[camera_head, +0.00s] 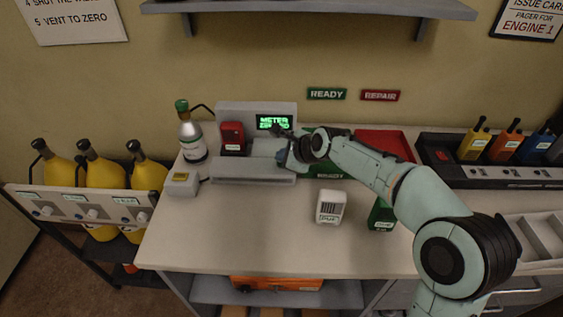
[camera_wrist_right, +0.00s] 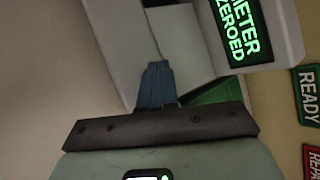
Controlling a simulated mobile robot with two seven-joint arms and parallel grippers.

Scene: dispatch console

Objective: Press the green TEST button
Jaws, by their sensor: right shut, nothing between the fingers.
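The grey test station (camera_head: 240,172) stands at the back of the bench. Its screen (camera_head: 273,122) is lit green and reads "METER ZEROED"; it also shows in the wrist view (camera_wrist_right: 240,30). A red handheld meter (camera_head: 232,132) stands upright in the station's left part. I cannot make out a green TEST button; the gripper and arm cover the station's right side. My right gripper (camera_head: 283,156) is shut and empty, at the station's right part below the screen. In the wrist view its blue fingertips (camera_wrist_right: 157,68) are together over grey housing; contact is unclear. My left gripper is not in view.
A bottle (camera_head: 191,140) and small grey box (camera_head: 182,184) stand left of the station. A white device (camera_head: 330,207) and green one (camera_head: 381,216) lie in front. A red tray (camera_head: 385,142) and radio charger (camera_head: 505,175) are right. Yellow cylinders (camera_head: 103,172) stand left of the bench.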

